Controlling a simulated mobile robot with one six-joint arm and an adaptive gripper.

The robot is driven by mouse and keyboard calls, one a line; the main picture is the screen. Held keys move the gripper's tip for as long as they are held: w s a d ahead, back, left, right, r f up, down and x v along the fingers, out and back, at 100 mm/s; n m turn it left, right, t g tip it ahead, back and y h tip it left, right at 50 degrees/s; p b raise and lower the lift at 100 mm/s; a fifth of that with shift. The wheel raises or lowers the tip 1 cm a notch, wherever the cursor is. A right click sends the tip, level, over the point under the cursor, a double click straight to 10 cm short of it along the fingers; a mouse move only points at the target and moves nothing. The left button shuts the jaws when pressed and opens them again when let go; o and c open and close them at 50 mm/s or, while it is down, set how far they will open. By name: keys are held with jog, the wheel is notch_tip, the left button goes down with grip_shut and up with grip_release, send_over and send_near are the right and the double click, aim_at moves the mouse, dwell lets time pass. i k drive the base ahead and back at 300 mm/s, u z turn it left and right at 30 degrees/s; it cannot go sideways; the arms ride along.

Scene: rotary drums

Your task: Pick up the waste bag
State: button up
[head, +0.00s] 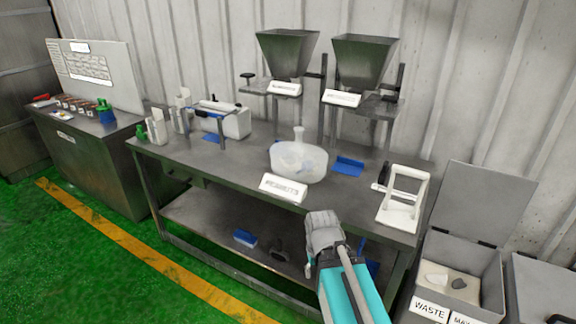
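A translucent white bag-like container (298,162) with a narrow neck stands upright on the metal table (240,168), behind a white label. No label on it says it is the waste bag. At the lower right, an open grey bin (459,270) has a WASTE sign (430,308) on its front and holds pale material with a light and a dark piece; I cannot tell whether this is a bag. My gripper (323,222) is in front of the table's front edge, below and right of the translucent container and apart from the bin. Its fingertips are not clear.
Two dark hoppers (287,52) stand on supports at the back. A white frame-like stand (404,198) is at the table's right end, and a white device (222,118) at its left. A second bench (85,150) is farther left. Green floor (75,255) lies clear at the front left.

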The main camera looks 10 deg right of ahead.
aim_at(298, 161)
jog(key=z, duration=0.15)
jog(key=i, duration=0.95)
jog(key=u, duration=0.1)
